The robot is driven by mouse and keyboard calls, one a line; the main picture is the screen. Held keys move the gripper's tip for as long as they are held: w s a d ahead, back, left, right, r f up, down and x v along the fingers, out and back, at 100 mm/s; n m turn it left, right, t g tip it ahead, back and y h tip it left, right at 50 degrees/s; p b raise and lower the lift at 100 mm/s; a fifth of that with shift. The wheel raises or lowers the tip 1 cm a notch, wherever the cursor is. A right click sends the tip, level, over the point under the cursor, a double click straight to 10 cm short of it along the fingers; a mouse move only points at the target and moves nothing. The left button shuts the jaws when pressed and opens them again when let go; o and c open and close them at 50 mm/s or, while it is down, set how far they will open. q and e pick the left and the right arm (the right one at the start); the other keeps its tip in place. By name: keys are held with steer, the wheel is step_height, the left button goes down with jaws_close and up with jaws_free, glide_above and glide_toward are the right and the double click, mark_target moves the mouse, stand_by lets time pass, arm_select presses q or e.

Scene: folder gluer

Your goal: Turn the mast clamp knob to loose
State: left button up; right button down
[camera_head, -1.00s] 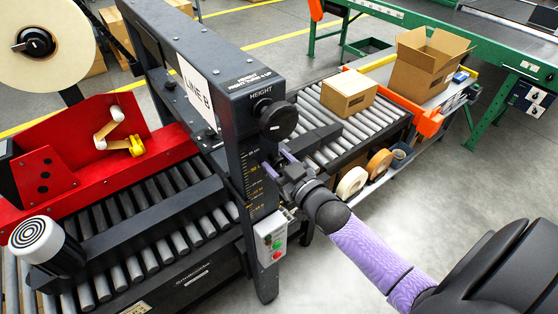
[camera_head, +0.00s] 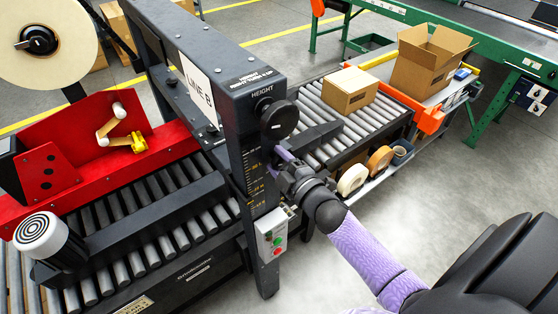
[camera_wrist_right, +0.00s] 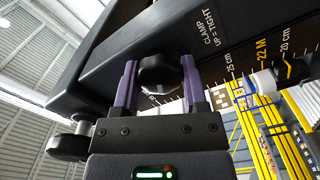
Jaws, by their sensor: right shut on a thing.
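The mast clamp knob (camera_wrist_right: 158,76) is black and shows in the right wrist view, below the white label "CLAMP UP = TIGHT" (camera_wrist_right: 208,27). My right gripper (camera_wrist_right: 160,88) has one purple finger on each side of the knob and is shut on it. In the head view my right gripper (camera_head: 280,163) reaches the dark mast (camera_head: 235,110) from the right, below the round black height knob (camera_head: 279,119). The clamp knob is hidden there by the gripper. My left gripper is not in view.
A control box (camera_head: 271,235) with green and red buttons is on the mast just below my right gripper. A closed carton (camera_head: 350,91) stands on the roller conveyor behind. Tape rolls (camera_head: 352,180) lie on a low shelf at right. Floor at right is open.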

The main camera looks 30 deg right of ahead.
steer(key=n, duration=0.4)
steer(key=shift+f+n+b, duration=0.15)
steer(key=shift+n+b, duration=0.25)
steer(key=shift+n, duration=0.3)
steer(key=shift+c, duration=0.7)
jaws_free()
steer(key=s, duration=1)
steer(key=shift+d, duration=0.35)
